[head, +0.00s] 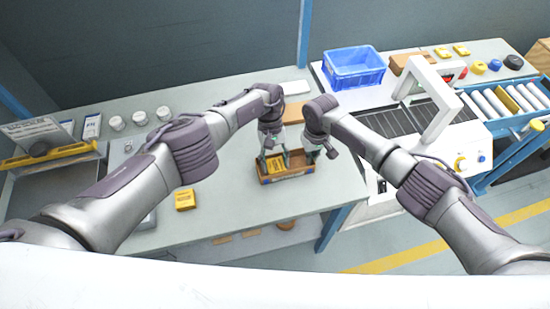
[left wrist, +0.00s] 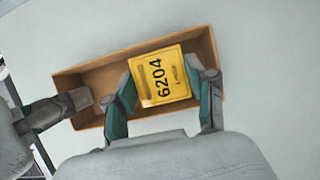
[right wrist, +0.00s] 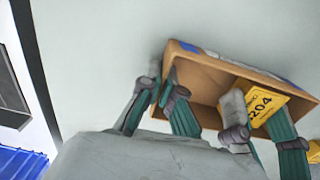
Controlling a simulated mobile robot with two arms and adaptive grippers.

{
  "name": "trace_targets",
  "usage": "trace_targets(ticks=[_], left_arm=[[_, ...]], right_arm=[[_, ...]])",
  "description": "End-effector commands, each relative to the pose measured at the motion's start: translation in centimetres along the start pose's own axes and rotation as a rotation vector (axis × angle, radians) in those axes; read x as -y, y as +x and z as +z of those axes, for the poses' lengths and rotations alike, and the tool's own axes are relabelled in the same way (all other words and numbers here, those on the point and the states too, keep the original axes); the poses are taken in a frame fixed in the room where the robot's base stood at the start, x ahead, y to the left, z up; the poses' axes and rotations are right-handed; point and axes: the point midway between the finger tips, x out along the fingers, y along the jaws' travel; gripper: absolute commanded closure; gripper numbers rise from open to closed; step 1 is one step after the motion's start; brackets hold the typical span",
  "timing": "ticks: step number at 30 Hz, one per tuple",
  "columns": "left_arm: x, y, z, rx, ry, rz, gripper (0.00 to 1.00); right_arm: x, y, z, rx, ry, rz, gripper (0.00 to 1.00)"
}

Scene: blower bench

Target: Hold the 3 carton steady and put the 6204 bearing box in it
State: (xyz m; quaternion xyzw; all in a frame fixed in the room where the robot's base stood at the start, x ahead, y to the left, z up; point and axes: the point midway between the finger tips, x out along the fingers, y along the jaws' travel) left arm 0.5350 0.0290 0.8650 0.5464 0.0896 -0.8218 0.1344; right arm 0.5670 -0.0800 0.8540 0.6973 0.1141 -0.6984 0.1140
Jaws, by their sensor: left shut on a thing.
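The carton (head: 291,177) is an open brown box on the bench; it shows in the left wrist view (left wrist: 100,78) and right wrist view (right wrist: 203,82). The yellow 6204 bearing box (left wrist: 161,76) is between the fingers of my left gripper (left wrist: 162,82), which is shut on it. The box is at the carton's opening, label up; I cannot tell whether it touches the carton floor. My right gripper (right wrist: 162,80) has its fingers on either side of the carton's end wall, close together, and looks shut on it. My left fingers partly hide the box in the right wrist view.
Another yellow box (head: 185,199) lies on the bench to the left. White round containers (head: 139,117) stand at the back left. A blue bin (head: 354,68) and a roller conveyor (head: 503,100) are at the right. Bare bench (head: 240,215) lies in front of the carton.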

Motion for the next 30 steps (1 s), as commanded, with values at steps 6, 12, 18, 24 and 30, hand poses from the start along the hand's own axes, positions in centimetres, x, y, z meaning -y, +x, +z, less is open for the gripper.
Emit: trace_targets(ticks=[6,12,18,24,30], left_arm=[[0.01,0.32,-0.1,-0.001,0.0,0.0,0.85],[0.03,0.33,-0.11,-0.001,0.0,0.0,0.85],[0.04,0.32,-0.12,-0.001,0.0,0.0,0.18],[0.1,0.32,-0.15,-0.001,-0.001,-0.001,0.15],[0.18,-0.31,-0.27,-0.003,-0.002,-0.001,0.15]], right_arm=[[0.0,-0.02,-0.01,0.0,0.0,0.0,1.0],[0.0,-0.02,-0.01,0.0,0.0,0.0,1.0],[0.0,-0.02,-0.01,0.0,0.0,0.0,1.0],[-0.05,-0.01,0.0,0.0,0.0,0.001,1.0],[-0.13,0.01,0.01,0.0,0.001,0.002,1.0]])
